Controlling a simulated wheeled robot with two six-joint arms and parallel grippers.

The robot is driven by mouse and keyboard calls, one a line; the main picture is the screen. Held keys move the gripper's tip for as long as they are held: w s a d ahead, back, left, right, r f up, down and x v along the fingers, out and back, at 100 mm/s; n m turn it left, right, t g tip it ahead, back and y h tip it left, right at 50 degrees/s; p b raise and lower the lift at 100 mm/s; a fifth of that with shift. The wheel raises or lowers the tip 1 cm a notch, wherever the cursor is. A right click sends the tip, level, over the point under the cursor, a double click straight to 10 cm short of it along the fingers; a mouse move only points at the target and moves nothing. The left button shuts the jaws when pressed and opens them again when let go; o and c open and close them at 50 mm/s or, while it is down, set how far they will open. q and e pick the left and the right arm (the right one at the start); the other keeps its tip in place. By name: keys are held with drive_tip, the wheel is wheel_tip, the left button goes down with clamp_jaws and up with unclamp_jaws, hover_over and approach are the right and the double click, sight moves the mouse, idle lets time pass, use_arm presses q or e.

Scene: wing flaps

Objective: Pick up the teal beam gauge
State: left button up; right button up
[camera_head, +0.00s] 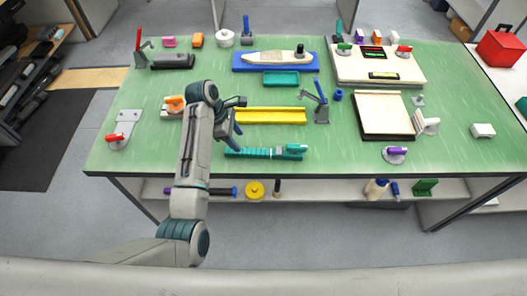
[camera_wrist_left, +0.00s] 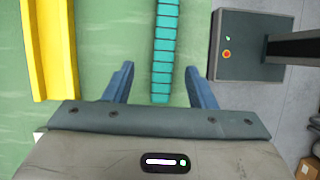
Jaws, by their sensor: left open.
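The teal beam gauge (camera_head: 265,153) lies flat near the front edge of the green table. In the left wrist view its segmented teal bar (camera_wrist_left: 165,50) runs up the picture between the fingers. My left gripper (camera_head: 238,125) is over the table near the left end of the gauge. It is open and empty, with its two blue fingers (camera_wrist_left: 160,70) apart on either side of the bar. I cannot tell how high the fingers are above the table. My right gripper is in neither view.
A yellow channel (camera_head: 270,116) lies just behind the gauge, and a grey clamp (camera_head: 321,113) stands to its right. A purple-handled clamp (camera_head: 396,154) sits further right near the front edge. The table's front strip between them is clear.

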sight(264, 154)
use_arm(q)
drive_tip(key=shift+s+d+f+p, duration=0.1)
drive_tip(key=shift+f+p, duration=0.4)
drive_tip(key=shift+f, duration=0.1)
drive_tip(key=f, duration=0.1)
drive_tip(key=f+p, duration=0.1)
drive_tip(key=f, duration=0.1)
drive_tip(key=shift+s+d+f+p, duration=0.25)
drive_tip(key=shift+f+p, duration=0.05)
drive_tip(key=shift+p, duration=0.05)
drive_tip(key=shift+d+f, duration=0.2)
drive_tip(key=shift+f, duration=0.25)
drive_tip(key=shift+c, duration=0.2)
clamp_jaws()
